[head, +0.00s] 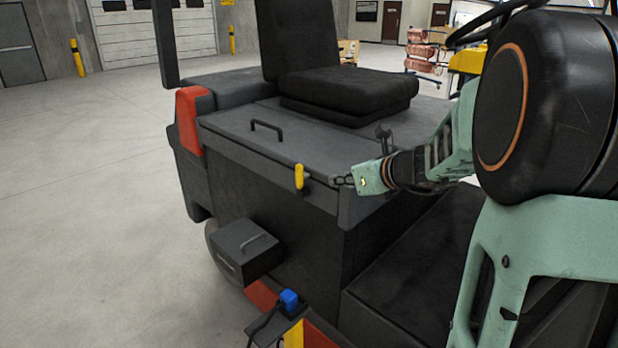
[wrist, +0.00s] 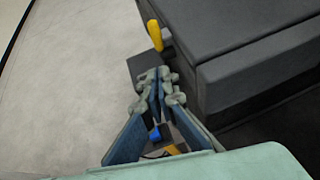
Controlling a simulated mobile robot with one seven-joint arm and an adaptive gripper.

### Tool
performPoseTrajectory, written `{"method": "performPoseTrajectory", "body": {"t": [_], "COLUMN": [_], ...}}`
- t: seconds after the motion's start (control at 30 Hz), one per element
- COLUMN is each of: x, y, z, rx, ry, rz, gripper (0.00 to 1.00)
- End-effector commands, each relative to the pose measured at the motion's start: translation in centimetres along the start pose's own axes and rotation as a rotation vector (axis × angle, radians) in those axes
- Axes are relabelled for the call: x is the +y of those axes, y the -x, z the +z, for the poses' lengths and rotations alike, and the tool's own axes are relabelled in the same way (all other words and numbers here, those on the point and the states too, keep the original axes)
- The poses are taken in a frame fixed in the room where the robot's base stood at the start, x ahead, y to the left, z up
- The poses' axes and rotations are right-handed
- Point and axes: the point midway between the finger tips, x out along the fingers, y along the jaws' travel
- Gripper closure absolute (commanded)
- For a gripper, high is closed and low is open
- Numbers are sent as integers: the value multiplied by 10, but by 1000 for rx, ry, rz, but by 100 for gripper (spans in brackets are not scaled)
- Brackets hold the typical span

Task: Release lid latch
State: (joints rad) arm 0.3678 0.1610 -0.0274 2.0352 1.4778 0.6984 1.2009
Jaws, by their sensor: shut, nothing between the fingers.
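The lid latch is a yellow lever (head: 299,176) on the front edge of the dark lid (head: 228,131), near its right corner. The lever hangs about upright against the edge. My gripper (head: 336,181) is shut and empty, a short way to the right of the lever and apart from it in the head view. In the wrist view the shut fingertips (wrist: 158,76) are just below the yellow lever (wrist: 155,35), with the dark box corner (wrist: 208,75) to the right. I cannot tell the exact depth gap between fingertips and lever.
A black handle (head: 266,128) stands on the lid, with a black seat (head: 345,92) behind it. A dark box with a handle (head: 245,250) juts out below. A blue plug (head: 289,298) sits low at the front. Open floor (head: 90,200) lies to the left.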

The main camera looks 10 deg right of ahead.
Motion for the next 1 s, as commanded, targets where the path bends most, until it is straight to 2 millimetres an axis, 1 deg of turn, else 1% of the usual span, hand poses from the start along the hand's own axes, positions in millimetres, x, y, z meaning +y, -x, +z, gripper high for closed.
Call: {"method": "performPoseTrajectory", "body": {"t": [0.13, 0.23, 0.37, 0.6, 0.7, 0.73, 0.8, 1.0], "x": [0, 0, 0, 1, 0, 0, 1, 0], "y": [-5, -16, -39, -88, -105, -108, -117, -132], "z": [0, -1, -1, -1, -1, 6, 11, 19], "rx": [1, 1, 2, 3, 2, 1, 0, 1], "ry": [1, 2, 1, 2, 1, 3, 3, 3], "rz": [0, 1, 2, 2, 1, 1, 1, 0], "gripper": [100, 100, 100, 100, 100, 100, 100, 100]}}
